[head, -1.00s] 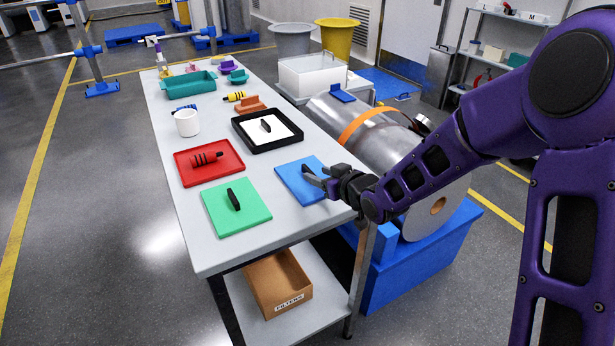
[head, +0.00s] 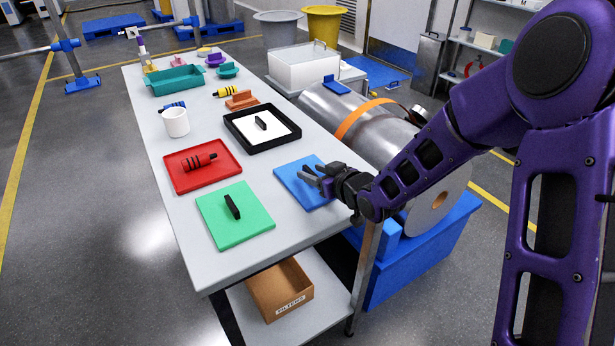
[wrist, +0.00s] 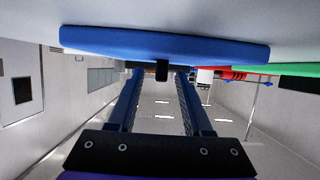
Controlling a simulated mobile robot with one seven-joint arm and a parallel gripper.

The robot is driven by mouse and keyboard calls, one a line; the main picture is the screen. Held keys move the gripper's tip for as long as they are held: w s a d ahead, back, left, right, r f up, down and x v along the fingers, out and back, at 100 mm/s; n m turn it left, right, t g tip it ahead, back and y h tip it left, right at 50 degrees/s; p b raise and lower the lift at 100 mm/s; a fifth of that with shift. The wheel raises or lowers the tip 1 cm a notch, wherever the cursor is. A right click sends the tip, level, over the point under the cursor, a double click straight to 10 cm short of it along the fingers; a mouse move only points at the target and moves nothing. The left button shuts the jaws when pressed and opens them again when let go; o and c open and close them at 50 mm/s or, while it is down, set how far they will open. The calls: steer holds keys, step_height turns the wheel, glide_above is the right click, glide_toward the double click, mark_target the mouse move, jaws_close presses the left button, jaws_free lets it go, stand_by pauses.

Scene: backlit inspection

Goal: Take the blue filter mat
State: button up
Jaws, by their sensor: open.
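The blue filter mat (head: 290,189) lies flat on the near right part of the pale table. My gripper (head: 303,172) is just over the mat, its fingers pointing left across it, and hides part of it. In the wrist view the mat (wrist: 165,46) spans the top, seen nearly edge-on, with the world upside down. A small black handle (wrist: 162,71) on the mat sits between the two fingertips (wrist: 161,72). The fingers are open, with a gap visible on each side of the handle.
On the table (head: 180,228) lie a green mat (head: 215,222), a red mat (head: 185,181) and a black-framed white mat (head: 280,132). A white mug (head: 176,122) stands further back. A metal cylinder (head: 385,150) is right of the table. An open "FILTERS" box (head: 278,290) sits on the lower shelf.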

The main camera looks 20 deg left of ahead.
jaws_close()
steer(key=shift+r, duration=0.15)
stand_by(0.4)
